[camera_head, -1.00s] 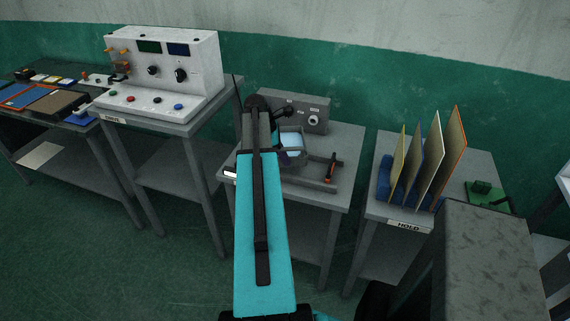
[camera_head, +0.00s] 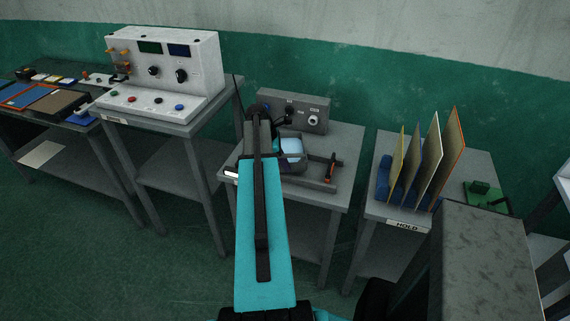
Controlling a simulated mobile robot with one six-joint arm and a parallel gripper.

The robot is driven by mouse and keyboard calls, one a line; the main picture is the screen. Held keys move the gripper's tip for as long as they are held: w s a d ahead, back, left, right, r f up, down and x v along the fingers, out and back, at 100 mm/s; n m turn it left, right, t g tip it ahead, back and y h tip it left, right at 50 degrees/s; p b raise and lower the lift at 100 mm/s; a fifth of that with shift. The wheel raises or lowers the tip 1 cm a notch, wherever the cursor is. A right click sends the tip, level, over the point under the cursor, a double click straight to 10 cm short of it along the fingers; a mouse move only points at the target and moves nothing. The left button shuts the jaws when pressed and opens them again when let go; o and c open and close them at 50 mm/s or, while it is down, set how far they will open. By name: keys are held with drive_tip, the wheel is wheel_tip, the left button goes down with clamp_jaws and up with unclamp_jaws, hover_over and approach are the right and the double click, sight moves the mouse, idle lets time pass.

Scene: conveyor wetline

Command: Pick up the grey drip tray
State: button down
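A flat grey tray-like frame (camera_head: 312,184), which appears to be the drip tray, lies on the middle table. Its left part is hidden behind my turquoise arm. A pale blue-white item (camera_head: 292,147) shows over its back left part; I cannot tell whether it is in the tray or above it. My gripper is at the far end of the arm near that item, mostly hidden by dark arm links, so its fingers cannot be made out.
An orange-and-black tool (camera_head: 331,168) is at the tray's right side. A grey control box (camera_head: 300,112) stands behind. A rack of upright boards (camera_head: 425,165) stands on the right table marked HOLD. A white control console (camera_head: 165,70) is on the left table.

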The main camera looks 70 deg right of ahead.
drive_tip(key=shift+f, duration=0.15)
idle(0.3)
drive_tip(key=c, duration=2)
unclamp_jaws()
drive_tip(key=shift+f, duration=0.1)
drive_tip(key=shift+b+v, duration=1.85)
drive_tip(key=shift+v, duration=4.25)
drive_tip(key=shift+s, duration=0.1)
